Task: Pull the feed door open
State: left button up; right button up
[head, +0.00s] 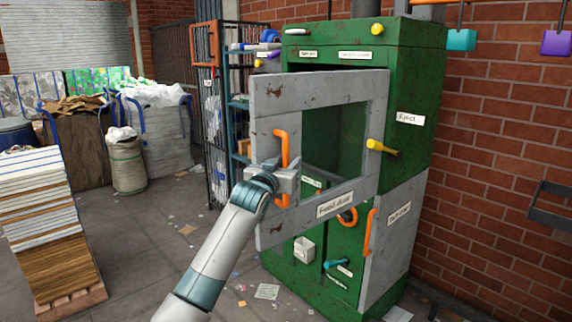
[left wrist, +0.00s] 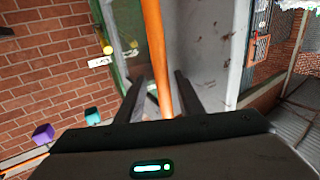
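The grey feed door (head: 262,110), with a window frame and a "Feed door" label, stands partly open in front of the green machine (head: 420,75). Its free left edge sticks out past the machine's left side. An orange upright handle (head: 281,143) is on its left part. My left gripper (head: 284,176) is at the handle's lower half, partly covering it. In the left wrist view the handle (left wrist: 157,50) runs between my two fingers (left wrist: 160,92), with a visible gap on each side. My right gripper is not in view.
A yellow knob (head: 380,147) sticks out by the door's right edge. A lower grey door with an orange handle (head: 370,232) is below. A rack (head: 240,95) stands behind left, a stacked pallet (head: 45,220) at far left. The floor between has only scraps.

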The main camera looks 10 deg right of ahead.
pick_arm(q)
jog(key=shift+f, duration=0.1)
jog(key=shift+a+f, duration=0.1)
jog(key=shift+a, duration=0.1)
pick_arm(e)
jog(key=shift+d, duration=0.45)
